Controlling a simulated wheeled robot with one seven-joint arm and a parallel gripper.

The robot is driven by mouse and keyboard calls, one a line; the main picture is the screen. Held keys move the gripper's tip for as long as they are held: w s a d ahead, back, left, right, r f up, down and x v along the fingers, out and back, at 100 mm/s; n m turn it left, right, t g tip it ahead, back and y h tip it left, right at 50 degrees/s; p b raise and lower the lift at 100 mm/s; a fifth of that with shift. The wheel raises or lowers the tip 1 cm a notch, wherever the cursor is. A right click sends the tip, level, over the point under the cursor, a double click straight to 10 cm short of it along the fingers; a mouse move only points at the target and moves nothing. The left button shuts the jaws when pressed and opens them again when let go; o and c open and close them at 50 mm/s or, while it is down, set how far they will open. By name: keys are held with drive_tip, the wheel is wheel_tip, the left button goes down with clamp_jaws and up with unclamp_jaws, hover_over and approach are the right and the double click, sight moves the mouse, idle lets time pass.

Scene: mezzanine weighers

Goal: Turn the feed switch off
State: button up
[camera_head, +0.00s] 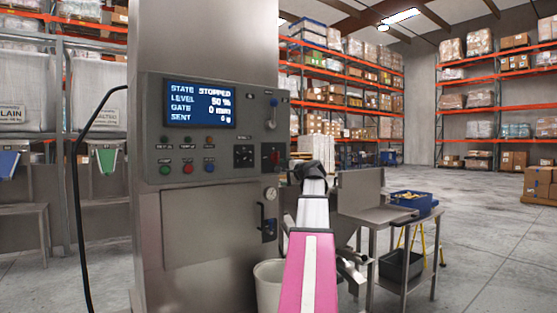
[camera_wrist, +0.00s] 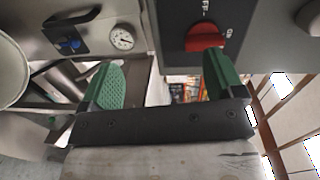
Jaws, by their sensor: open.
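The red feed switch knob (camera_wrist: 205,40) sits on a dark plate at the top of the wrist view, with OFF and ON lettering beside it. It also shows in the head view (camera_head: 275,156) as a small red spot at the panel's right. My gripper (camera_wrist: 160,80) is open and empty, its two green fingers spread apart. The right finger is near the knob and overlaps its lower edge in the picture; I cannot tell if they touch. In the head view my arm hides the fingers. The panel display (camera_head: 200,104) reads STOPPED, level 50 %, gate 0 mm.
A gauge (camera_wrist: 122,38) and a latch handle (camera_wrist: 68,43) are left of the knob in the wrist view. A grey lever (camera_head: 271,113) is higher on the panel. A whitish bucket (camera_head: 268,285) and a metal table (camera_head: 410,221) stand near my arm. Open floor lies right.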

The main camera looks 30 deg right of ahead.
drive_tip(key=m+t, duration=0.1)
approach(278, 158)
drive_tip(key=shift+h, duration=0.3)
drive_tip(key=w, duration=1)
drive_tip(key=shift+w+a, duration=0.1)
drive_tip(key=shift+a, duration=0.25)
drive_tip(key=c, duration=0.9)
